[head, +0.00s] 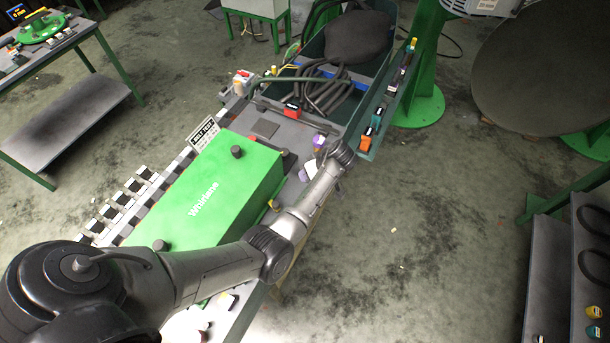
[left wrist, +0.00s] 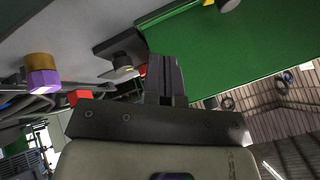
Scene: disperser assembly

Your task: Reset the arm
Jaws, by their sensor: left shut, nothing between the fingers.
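My left arm reaches from the lower left across the bench in the head view. Its wrist end is beside the right end of the green Whirlane box (head: 225,190), and the fingers are mostly hidden there. In the left wrist view my left gripper (left wrist: 166,68) is shut and empty, its two dark fingers together. The green box (left wrist: 230,50) fills the upper right of that view. A purple and brass knob (left wrist: 42,75) is to the left of the fingers, apart from them. My right gripper is in neither view.
A dark green bin (head: 380,85) with coiled hoses (head: 325,90) stands beyond the box. Small coloured parts, including an orange one (head: 365,143), line its right edge. A side table (head: 85,35) is at upper left. A shelf (head: 550,270) is at lower right. The floor between is open.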

